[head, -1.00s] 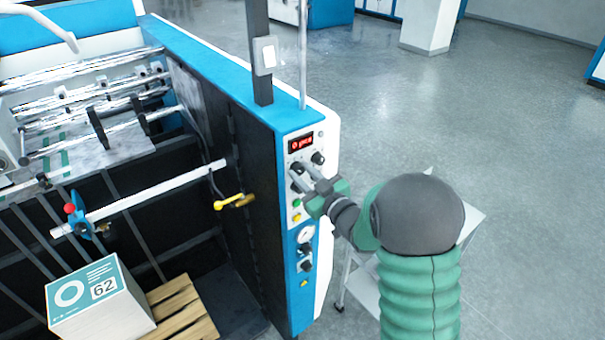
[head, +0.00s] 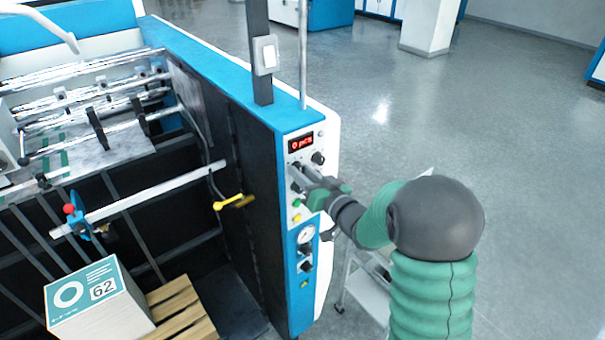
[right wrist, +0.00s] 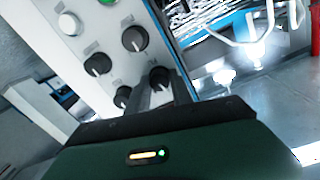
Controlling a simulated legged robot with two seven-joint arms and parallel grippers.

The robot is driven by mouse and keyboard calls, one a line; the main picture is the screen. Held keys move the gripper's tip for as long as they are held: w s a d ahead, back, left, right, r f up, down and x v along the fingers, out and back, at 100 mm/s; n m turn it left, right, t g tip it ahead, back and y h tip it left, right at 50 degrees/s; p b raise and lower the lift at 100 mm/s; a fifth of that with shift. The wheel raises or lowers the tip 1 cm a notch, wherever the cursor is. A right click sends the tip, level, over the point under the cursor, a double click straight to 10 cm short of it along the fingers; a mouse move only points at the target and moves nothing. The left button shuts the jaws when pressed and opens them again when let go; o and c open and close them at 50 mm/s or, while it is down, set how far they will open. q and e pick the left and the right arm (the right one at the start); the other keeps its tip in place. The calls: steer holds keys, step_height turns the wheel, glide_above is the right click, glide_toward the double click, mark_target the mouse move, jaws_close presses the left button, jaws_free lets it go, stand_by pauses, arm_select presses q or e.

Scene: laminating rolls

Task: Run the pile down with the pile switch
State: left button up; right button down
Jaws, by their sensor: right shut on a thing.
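The control panel (head: 298,215) is a narrow face on the machine's near corner, with a red display, black knobs and coloured buttons. My right gripper (head: 300,176) is at its upper part, shut on a black knob (right wrist: 160,77); the fingers partly hide it. In the right wrist view the gripper's fingertips (right wrist: 158,92) are at this knob. The labels are too small to read, so I cannot tell which knob is the pile switch. The pile (head: 92,300), a white and teal block marked 62, sits on a wooden pallet (head: 183,318). My left gripper is not in view.
More black knobs (right wrist: 135,39) lie close to the held one. A yellow handle (head: 234,201) sticks out left of the panel. A gauge (head: 306,235) is below the gripper. A small stand (head: 365,290) is beside my right arm. Open floor lies beyond.

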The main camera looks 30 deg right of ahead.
steer(key=shift+d+r+m, duration=0.1)
steer(key=shift+m, duration=0.8)
steer(key=c, duration=1.5)
jaws_free()
steer(key=o, duration=0.4)
steer(key=shift+w, duration=0.1)
steer(key=shift+d, duration=0.1)
